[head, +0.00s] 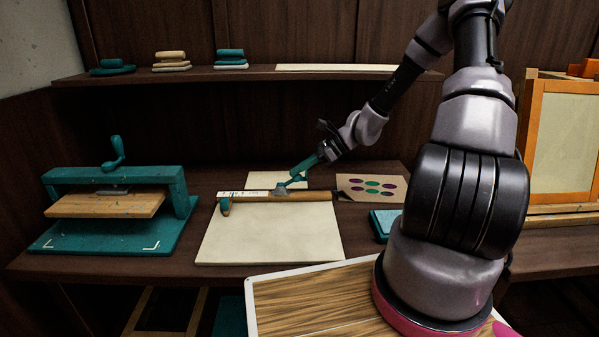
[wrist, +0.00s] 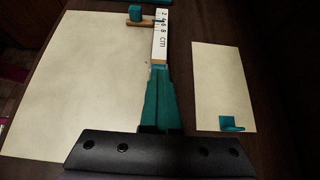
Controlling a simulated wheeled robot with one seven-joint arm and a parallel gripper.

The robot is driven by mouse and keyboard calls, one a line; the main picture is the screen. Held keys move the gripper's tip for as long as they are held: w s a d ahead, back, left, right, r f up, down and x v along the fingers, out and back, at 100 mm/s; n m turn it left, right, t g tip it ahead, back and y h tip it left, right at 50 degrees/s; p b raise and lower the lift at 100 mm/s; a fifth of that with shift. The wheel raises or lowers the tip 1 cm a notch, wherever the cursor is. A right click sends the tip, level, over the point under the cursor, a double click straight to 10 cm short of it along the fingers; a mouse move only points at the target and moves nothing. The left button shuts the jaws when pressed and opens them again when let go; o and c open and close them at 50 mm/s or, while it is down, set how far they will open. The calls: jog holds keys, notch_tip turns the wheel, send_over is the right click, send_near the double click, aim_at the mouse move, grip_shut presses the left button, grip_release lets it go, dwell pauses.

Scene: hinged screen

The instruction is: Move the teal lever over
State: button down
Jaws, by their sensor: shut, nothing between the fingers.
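A teal crank-like lever (head: 115,153) stands upright on top of the teal press (head: 180,192) at the left in the head view. A smaller teal piece (head: 225,206) with a wooden part sits at the left end of a ruler bar (head: 305,196); it also shows at the top of the wrist view (wrist: 135,13). I cannot tell which of these is the task's lever. My gripper (head: 284,187) is shut and empty, its teal fingers (wrist: 158,68) pointing down at the middle of the ruler bar, apart from both teal pieces. I cannot tell whether the fingertips touch the bar.
A large pale sheet (head: 270,236) lies in front of the bar, and a smaller one (wrist: 223,80) with a teal tab (wrist: 232,124) lies behind. A dotted card (head: 372,187) and a teal block (head: 384,224) lie to the right. A shelf (head: 250,73) runs above; an orange-framed screen (head: 565,140) stands right.

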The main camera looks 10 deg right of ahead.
jog(key=shift+w+a+r, duration=0.1)
jog(key=shift+a+r, duration=0.45)
jog(key=shift+r, duration=0.1)
jog(key=c, duration=1.1)
grip_release()
jog(key=shift+d, duration=0.1)
